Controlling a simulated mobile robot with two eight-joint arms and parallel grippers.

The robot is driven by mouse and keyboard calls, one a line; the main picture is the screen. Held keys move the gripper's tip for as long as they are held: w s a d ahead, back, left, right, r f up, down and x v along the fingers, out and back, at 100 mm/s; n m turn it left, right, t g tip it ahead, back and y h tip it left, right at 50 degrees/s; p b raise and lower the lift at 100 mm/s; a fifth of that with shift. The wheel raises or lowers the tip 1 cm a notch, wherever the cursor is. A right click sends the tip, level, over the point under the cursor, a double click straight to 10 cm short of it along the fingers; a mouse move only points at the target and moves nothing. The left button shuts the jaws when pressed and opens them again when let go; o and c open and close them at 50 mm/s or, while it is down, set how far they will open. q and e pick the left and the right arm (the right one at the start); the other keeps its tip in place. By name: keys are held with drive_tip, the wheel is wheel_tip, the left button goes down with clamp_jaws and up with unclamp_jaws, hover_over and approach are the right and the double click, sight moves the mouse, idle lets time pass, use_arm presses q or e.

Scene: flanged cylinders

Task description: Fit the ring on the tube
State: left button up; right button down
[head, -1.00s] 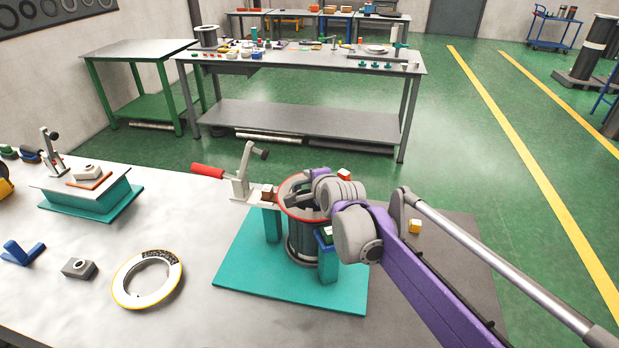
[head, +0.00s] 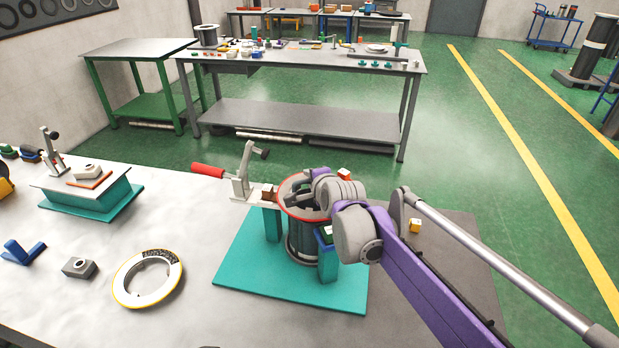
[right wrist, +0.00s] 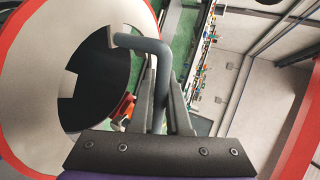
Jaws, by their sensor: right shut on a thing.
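The dark tube (head: 302,245) stands upright in a teal fixture. A pale red-edged ring or flange (head: 288,205) is at its top; I cannot tell if it is a separate part. Another pale ring with a yellow edge (head: 127,296) lies flat on the table to the left. My right gripper (head: 316,192) is over the tube's top. In the right wrist view my gripper (right wrist: 162,95) is shut on a grey bent rod (right wrist: 150,46), whose bent end overlaps the dark opening of the red-edged part (right wrist: 32,80). My left gripper is not in view.
A toggle clamp with a red handle (head: 208,171) stands at the fixture's back left. The teal base (head: 255,275) surrounds the tube. A grey block (head: 80,268), a blue bracket (head: 22,252) and a second teal fixture (head: 95,205) are on the left. Bare table lies around the yellow-edged ring.

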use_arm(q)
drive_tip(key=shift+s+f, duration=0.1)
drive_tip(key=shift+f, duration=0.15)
use_arm(e)
drive_tip(key=shift+f, duration=0.45)
idle(0.6)
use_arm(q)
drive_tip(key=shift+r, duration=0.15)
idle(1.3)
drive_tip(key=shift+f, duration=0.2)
use_arm(e)
drive_tip(key=shift+f, duration=0.3)
idle(0.3)
use_arm(q)
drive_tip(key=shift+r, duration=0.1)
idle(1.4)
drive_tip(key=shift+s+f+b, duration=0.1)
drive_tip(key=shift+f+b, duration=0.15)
drive_tip(key=shift+b, duration=0.1)
use_arm(e)
drive_tip(key=shift+f, duration=0.35)
drive_tip(key=c, duration=0.8)
unclamp_jaws()
drive_tip(key=shift+f, duration=0.1)
drive_tip(key=shift+s, duration=0.1)
